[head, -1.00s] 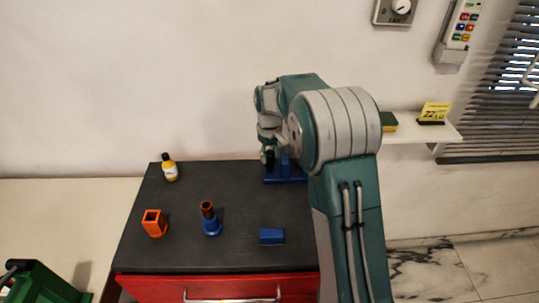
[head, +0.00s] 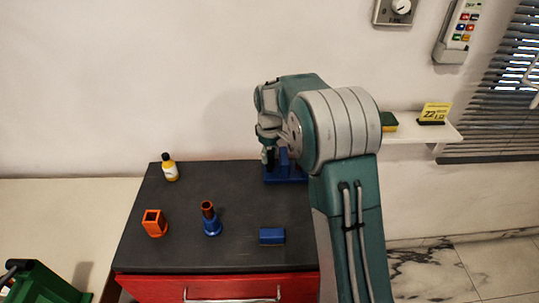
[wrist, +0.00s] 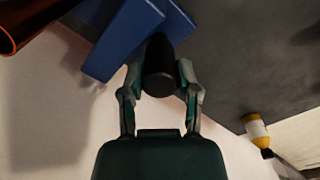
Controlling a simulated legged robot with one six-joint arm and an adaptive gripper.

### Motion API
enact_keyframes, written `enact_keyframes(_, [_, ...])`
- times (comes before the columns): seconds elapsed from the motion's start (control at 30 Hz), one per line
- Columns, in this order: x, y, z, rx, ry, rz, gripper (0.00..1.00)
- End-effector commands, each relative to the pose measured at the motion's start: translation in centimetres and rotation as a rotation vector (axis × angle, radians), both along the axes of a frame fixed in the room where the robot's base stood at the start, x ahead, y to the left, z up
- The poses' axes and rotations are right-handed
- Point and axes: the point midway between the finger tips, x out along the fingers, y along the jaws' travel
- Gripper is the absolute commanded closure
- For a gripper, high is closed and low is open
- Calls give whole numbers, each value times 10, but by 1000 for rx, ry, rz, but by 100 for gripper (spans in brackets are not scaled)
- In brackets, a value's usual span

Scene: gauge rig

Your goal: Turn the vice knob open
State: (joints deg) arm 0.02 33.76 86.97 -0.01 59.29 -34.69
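The blue vice (head: 286,172) stands at the back right of the dark bench top, partly hidden behind my arm in the head view. In the wrist view the blue vice body (wrist: 125,38) fills the top, and its black round knob (wrist: 158,72) points toward my gripper. My gripper (wrist: 160,80) has one finger on each side of the knob, with the fingertips against its sides. In the head view my gripper (head: 268,153) is small beside the vice, and the knob cannot be made out there.
A yellow bottle (head: 170,168), an orange square holder (head: 154,223), a blue stand with a brown tube (head: 210,219) and a blue block (head: 272,236) stand on the bench. A wall shelf (head: 410,129) is at right. An orange tube-like thing (wrist: 22,22) shows in the wrist view.

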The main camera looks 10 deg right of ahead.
Motion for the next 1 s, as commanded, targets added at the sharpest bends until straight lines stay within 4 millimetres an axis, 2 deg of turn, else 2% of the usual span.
enact_keyframes(0.03, [2,1,1,1,-8,0,40])
enact_keyframes(0.07, [2,1,1,0,-7,0,27])
enact_keyframes(0.1, [2,0,1,1,-7,0,24])
enact_keyframes(0.5, [0,0,4,0,-4,-1,24])
enact_keyframes(1.0, [2,2,71,-1,-6,0,24])
